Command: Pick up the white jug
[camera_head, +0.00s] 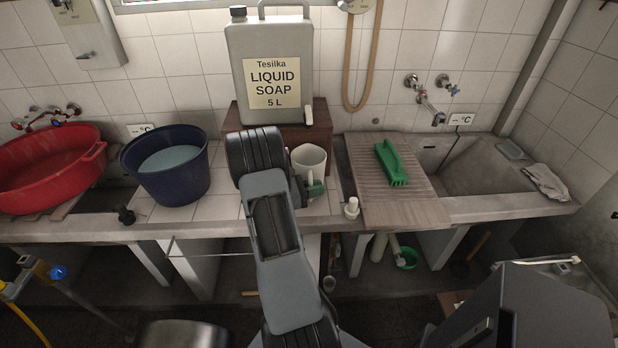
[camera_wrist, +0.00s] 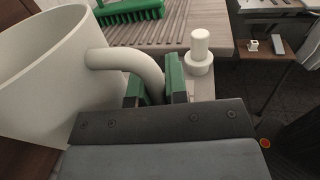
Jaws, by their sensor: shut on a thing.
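The white jug (camera_head: 309,158) stands on the tiled counter in front of a brown wooden box in the head view. In the wrist view the jug (camera_wrist: 40,75) fills the left side, with its curved handle running to the right. My gripper (camera_head: 316,188) is at the jug's handle. In the wrist view my gripper's green fingers (camera_wrist: 157,90) are shut on the handle, one on each side. The jug looks upright in the head view. I cannot tell whether its base touches the counter.
A large soap canister (camera_head: 270,60) stands on the wooden box (camera_head: 320,130) behind the jug. A dark blue bucket (camera_head: 165,185) and a red basin (camera_head: 45,180) are left. A ridged board (camera_head: 400,210) with a green brush (camera_head: 391,164) and a small white bottle (camera_head: 352,208) are right.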

